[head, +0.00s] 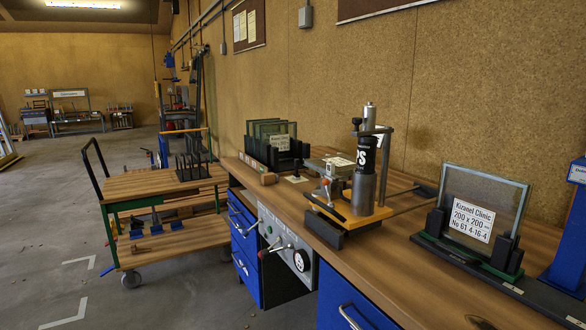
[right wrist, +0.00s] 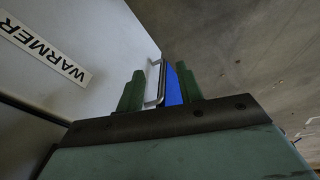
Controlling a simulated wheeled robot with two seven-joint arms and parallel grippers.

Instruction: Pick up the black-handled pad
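A small pale pad with a dark upright handle (head: 296,170) stands on the workbench, left of the metal press; it is small here, and I cannot make out its details. Several small blue pieces with dark upright parts (head: 156,229) lie on the lower shelf of the cart. My right gripper (right wrist: 160,88) shows only in the right wrist view. Its two green fingers are apart, with a metal bar handle and a blue strip visible between them. I cannot tell how far the handle is from the fingers. My left gripper is in neither view.
The workbench (head: 390,270) carries a press (head: 364,185), a glass rack (head: 272,150) and a labelled glass pane (head: 483,205). A wooden cart (head: 150,187) stands left. Blue drawers (head: 244,240) have protruding handles. A WARMER panel (right wrist: 95,40) is close to my right gripper.

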